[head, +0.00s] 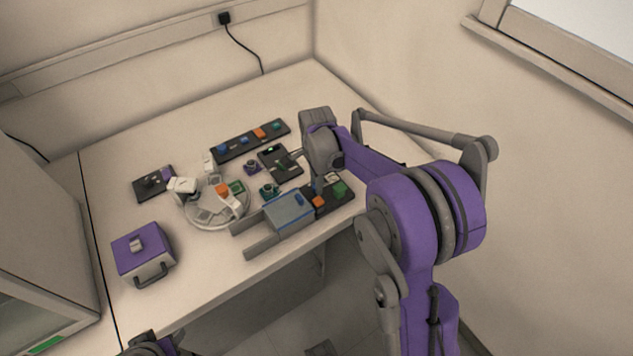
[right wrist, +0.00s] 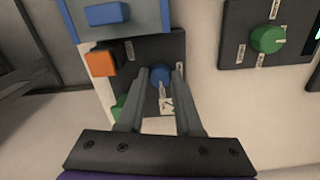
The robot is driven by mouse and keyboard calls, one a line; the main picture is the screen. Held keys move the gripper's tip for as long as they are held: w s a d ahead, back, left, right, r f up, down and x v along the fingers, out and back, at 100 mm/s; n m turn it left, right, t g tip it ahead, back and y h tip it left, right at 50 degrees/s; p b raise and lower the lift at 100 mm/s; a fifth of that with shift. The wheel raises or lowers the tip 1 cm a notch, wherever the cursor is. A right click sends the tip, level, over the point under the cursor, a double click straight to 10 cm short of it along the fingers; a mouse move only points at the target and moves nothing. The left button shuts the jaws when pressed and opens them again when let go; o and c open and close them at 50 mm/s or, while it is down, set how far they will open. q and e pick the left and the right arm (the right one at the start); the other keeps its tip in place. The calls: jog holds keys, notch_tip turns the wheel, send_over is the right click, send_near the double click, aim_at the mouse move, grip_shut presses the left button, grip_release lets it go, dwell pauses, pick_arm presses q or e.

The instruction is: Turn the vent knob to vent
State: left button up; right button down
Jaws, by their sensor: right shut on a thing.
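My right gripper (head: 318,184) reaches down to a dark control panel (head: 342,203) at the front right of the table. In the right wrist view, my right gripper (right wrist: 160,88) has its two fingers on either side of a blue knob (right wrist: 160,75) and is shut on it. The knob has a light pointer mark, and small white labels sit around it, too small to read. In the head view the arm and gripper hide the knob. I take it as the vent knob. My left gripper is not in view; only part of that arm shows at the bottom edge.
The panel also carries an orange block (right wrist: 101,62) and a green block (head: 339,188). A grey-blue box (head: 288,213) stands beside it. Another panel has a green knob (right wrist: 268,39). A round plate (head: 205,218) and a purple-topped case (head: 143,252) stand left.

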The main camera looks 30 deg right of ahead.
jog(key=n, duration=0.3)
jog(key=shift+n+b, duration=0.4)
jog(key=n, duration=0.4)
jog(key=shift+n+b, duration=0.3)
jog(key=n, duration=0.4)
jog(key=shift+n, duration=0.3)
jog(key=shift+n+b, duration=0.3)
jog(key=shift+n, duration=1.6)
jog(key=c, duration=0.6)
grip_release()
jog(key=shift+r, duration=0.1)
